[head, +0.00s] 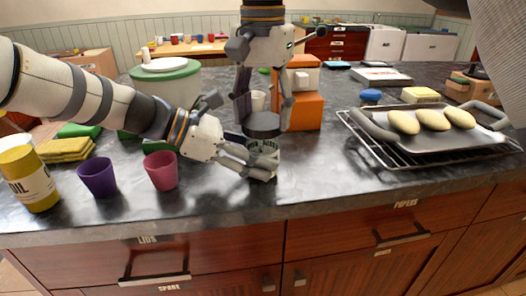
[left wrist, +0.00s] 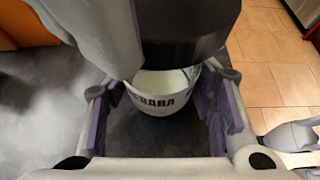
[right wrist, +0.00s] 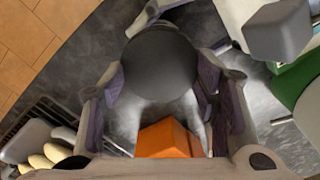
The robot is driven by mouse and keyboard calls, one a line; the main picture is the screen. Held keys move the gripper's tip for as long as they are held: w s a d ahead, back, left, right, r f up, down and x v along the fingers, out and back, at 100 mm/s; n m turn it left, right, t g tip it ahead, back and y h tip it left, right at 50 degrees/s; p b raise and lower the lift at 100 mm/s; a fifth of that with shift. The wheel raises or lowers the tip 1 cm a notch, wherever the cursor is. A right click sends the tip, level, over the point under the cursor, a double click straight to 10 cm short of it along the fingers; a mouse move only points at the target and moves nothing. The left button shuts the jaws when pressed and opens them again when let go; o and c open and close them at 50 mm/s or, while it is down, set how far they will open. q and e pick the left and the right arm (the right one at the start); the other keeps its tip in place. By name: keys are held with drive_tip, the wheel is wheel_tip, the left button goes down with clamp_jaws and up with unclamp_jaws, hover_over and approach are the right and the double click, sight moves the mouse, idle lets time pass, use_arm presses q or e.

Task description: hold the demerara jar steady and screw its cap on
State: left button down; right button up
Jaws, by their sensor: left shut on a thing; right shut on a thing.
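The demerara jar (head: 262,165) stands upright near the counter's front edge. My left gripper (head: 262,168) is shut around its side from the left. In the left wrist view the jar (left wrist: 158,104) shows part of its lettering and a pale open mouth between the fingers (left wrist: 165,115). The dark round cap (head: 262,122) is in my right gripper (head: 262,112), which points down from above and is shut on it. The cap (right wrist: 160,62) fills the space between the fingers in the right wrist view. It is over the jar; I cannot tell whether they touch.
A pink cup (head: 162,171), a purple cup (head: 98,177) and a yellow oil tin (head: 30,180) stand to the left. An orange box (head: 300,97) is close behind. A rack with a tray (head: 440,141) of pale loaves lies to the right.

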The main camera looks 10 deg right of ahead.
drive_tip(key=m, duration=0.4)
drive_tip(key=shift+a+f+m, duration=0.1)
drive_tip(key=shift+a+m, duration=0.05)
drive_tip(key=shift+m, duration=0.25)
drive_tip(key=m, duration=0.5)
drive_tip(key=o, duration=1.2)
